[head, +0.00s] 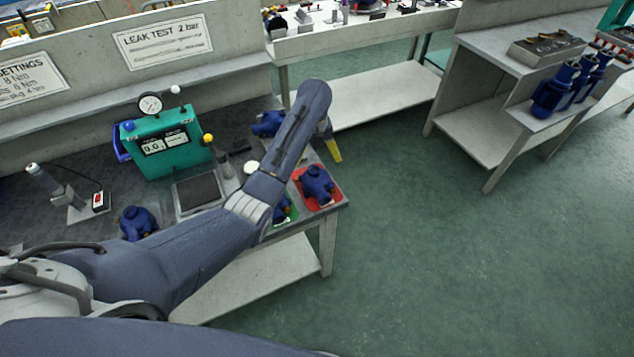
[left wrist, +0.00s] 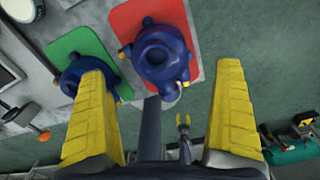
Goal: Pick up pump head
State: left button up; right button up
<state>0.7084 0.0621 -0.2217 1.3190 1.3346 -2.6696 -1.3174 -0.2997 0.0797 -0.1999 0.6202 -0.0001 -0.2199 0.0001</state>
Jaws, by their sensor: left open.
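One blue pump head (head: 317,186) sits on a red mat (head: 334,198) at the bench's right end. Another blue pump head (head: 281,212) sits on a green mat (head: 293,213), partly hidden by my left arm. My left gripper (head: 331,142) is beyond the red mat, mostly hidden behind my arm; a yellow finger shows. In the left wrist view the yellow fingers (left wrist: 163,68) are wide apart with nothing between them. There the red-mat pump head (left wrist: 162,54) appears ahead of the gap, and the green-mat one (left wrist: 76,72) is partly behind the left finger.
More blue pump heads stand on the bench at left (head: 137,222) and at the back (head: 266,124). A teal leak tester (head: 166,143) with a gauge stands behind a dark plate (head: 198,193). Open green floor (head: 450,250) lies right of the bench.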

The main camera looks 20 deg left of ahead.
aim_at(315, 177)
pick_arm(q)
jog(key=shift+a+f, duration=0.1)
jog(key=shift+f, duration=4.5)
jog(key=shift+r, duration=0.1)
jog(key=c, duration=1.3)
